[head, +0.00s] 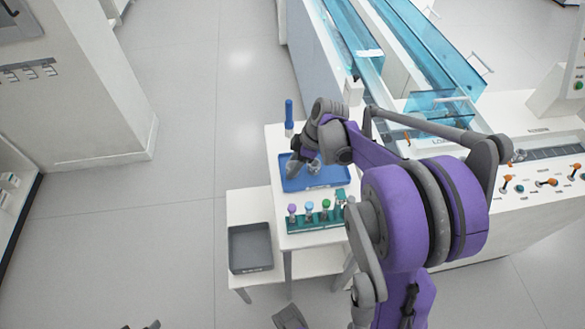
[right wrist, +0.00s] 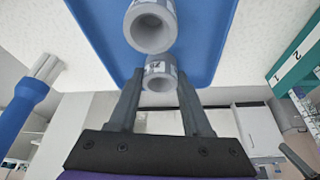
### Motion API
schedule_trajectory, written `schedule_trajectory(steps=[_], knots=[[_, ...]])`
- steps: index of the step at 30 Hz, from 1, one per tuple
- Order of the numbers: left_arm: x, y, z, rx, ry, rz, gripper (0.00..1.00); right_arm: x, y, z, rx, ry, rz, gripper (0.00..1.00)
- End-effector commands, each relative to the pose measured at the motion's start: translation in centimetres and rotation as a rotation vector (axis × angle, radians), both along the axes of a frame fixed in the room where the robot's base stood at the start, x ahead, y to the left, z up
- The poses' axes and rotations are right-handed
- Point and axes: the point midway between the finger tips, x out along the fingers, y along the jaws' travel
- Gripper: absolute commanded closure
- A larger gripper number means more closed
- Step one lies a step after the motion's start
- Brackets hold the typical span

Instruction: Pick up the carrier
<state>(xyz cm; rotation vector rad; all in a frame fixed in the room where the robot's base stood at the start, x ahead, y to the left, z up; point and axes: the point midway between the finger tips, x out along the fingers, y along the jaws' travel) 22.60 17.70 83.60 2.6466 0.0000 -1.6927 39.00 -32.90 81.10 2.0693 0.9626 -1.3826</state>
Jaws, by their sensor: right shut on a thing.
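The carrier (right wrist: 160,67) is a small grey hollow cylinder with a printed label. In the right wrist view it sits between the fingertips of my right gripper (right wrist: 160,88), which is shut on it. A second, like grey carrier (right wrist: 150,38) shows beside it over the blue tray (right wrist: 205,30). In the head view my right gripper (head: 301,165) is over the left part of the blue tray (head: 325,183), and its fingers partly hide the carriers. I cannot tell whether the held one touches the tray. Small grey tips at the bottom left edge (head: 141,326) may be my left gripper; its state is unclear.
A green rack (head: 316,223) with several capped tubes stands in front of the tray. A blue upright tool (head: 289,117) stands behind it. A grey bin (head: 250,247) sits on a lower table at left. A machine with blue covers (head: 425,45) stands at right.

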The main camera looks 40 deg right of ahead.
Motion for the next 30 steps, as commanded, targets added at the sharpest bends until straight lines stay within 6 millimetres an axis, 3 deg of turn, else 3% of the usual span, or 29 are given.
schedule_trajectory(steps=[5, 18, 30], knots=[[0.0, 0.0, 0.1, 0.000, 0.000, 0.000, 0.50, 0.0, 0.0, 0.5, 0.000, 0.000, 0.000, 0.83], [0.1, 0.0, 1.4, 0.000, -0.004, 0.000, 0.50, 0.0, 0.0, 8.4, 0.000, 0.000, 0.000, 0.83], [0.5, 0.0, 3.6, 0.000, -0.012, 0.000, 0.50, 0.0, 0.0, 12.4, 0.000, -0.001, 0.000, 0.83]])
